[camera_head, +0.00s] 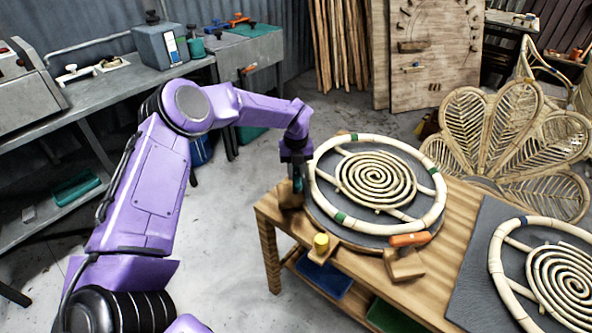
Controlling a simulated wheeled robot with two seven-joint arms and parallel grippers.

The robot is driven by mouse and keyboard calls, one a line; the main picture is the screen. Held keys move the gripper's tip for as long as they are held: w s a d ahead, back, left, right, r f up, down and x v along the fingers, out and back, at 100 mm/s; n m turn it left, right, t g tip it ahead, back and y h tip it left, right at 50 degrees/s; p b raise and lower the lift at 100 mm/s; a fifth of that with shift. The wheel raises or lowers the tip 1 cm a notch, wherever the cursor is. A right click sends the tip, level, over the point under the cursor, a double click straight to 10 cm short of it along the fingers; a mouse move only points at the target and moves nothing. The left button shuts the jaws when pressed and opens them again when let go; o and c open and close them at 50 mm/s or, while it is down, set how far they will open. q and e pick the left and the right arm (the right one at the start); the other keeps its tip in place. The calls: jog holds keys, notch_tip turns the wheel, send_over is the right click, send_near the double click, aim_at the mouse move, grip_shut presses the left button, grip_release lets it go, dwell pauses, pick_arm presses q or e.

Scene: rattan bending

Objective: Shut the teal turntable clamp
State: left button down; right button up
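The round turntable (318,222) sits on the wooden table and carries a rattan ring with a spiral centre (376,180). My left gripper (297,176) points down at the turntable's left edge. A small teal piece (298,184), seemingly the teal clamp's handle, shows at its fingertips above a wooden block (289,198). The gripper hides much of this clamp, so I cannot tell whether it is touched, gripped, open or shut. A yellow-topped clamp (321,243) and an orange-handled clamp (409,240) stand at the front edge. My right gripper is out of view.
A second rattan ring (506,283) with a spiral lies on a dark mat (478,248) at the right of the wooden table (410,292). A leaf-shaped rattan chair back (520,135) stands behind. A metal workbench (100,85) runs along the left. Floor between is clear.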

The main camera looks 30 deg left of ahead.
pick_arm(q)
jog(key=shift+f+m, duration=0.1)
jog(key=shift+m, duration=0.3)
jog(key=m+b, duration=0.1)
jog(key=m, duration=0.2)
jog(key=shift+b, duration=0.35)
jog(key=m, duration=0.3)
jog(key=shift+m, duration=0.3)
jog(key=m, duration=1)
jog(key=shift+m, duration=0.4)
jog(key=c, duration=0.9)
grip_release()
